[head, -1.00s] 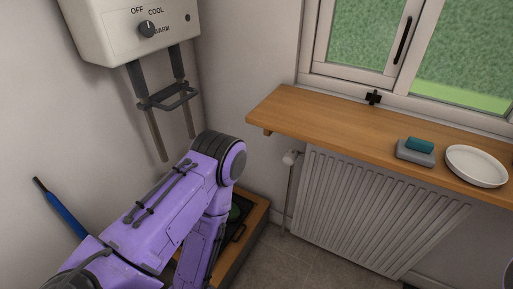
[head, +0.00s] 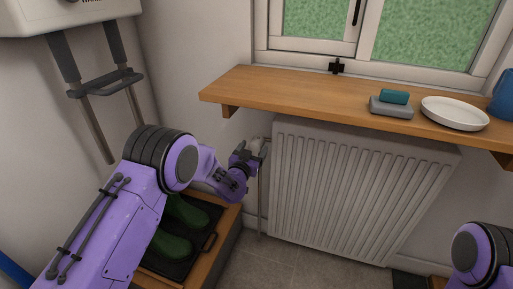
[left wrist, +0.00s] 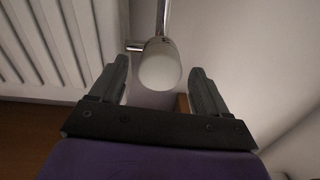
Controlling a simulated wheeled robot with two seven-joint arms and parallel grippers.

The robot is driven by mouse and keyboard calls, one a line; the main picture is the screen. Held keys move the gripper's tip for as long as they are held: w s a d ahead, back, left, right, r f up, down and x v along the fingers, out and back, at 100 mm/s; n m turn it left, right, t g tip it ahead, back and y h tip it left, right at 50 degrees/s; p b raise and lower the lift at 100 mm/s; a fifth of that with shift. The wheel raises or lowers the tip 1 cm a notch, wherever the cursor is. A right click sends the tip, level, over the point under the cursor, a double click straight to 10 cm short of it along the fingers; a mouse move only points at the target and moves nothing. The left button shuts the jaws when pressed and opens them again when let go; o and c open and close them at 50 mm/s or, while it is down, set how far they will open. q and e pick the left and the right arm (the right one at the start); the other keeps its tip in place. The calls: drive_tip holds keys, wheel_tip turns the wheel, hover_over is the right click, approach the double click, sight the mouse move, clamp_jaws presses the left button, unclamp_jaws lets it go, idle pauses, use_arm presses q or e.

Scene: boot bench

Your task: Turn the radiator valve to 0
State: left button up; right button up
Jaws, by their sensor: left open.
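The radiator valve is a white rounded knob (left wrist: 160,66) on a chrome pipe, at the left end of the white radiator (head: 350,195). In the head view the knob (head: 257,144) is small and partly behind my left gripper (head: 248,160), which is right at it. In the left wrist view my left gripper (left wrist: 158,90) is open, with the knob between its two fingers and a gap on each side. The number setting on the knob cannot be read. My right arm shows at the lower right of the head view, but its gripper is out of view.
A wooden shelf (head: 290,95) overhangs the radiator and valve, carrying a grey dish (head: 391,108) with a teal bar and a white plate (head: 454,113). Green boots (head: 184,212) stand in a tray below my left arm. A wall heater (head: 60,12) hangs upper left.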

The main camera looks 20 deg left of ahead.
sight(254, 149)
use_arm(q)
drive_tip(key=shift+w, duration=1.7)
drive_tip(key=c, duration=1)
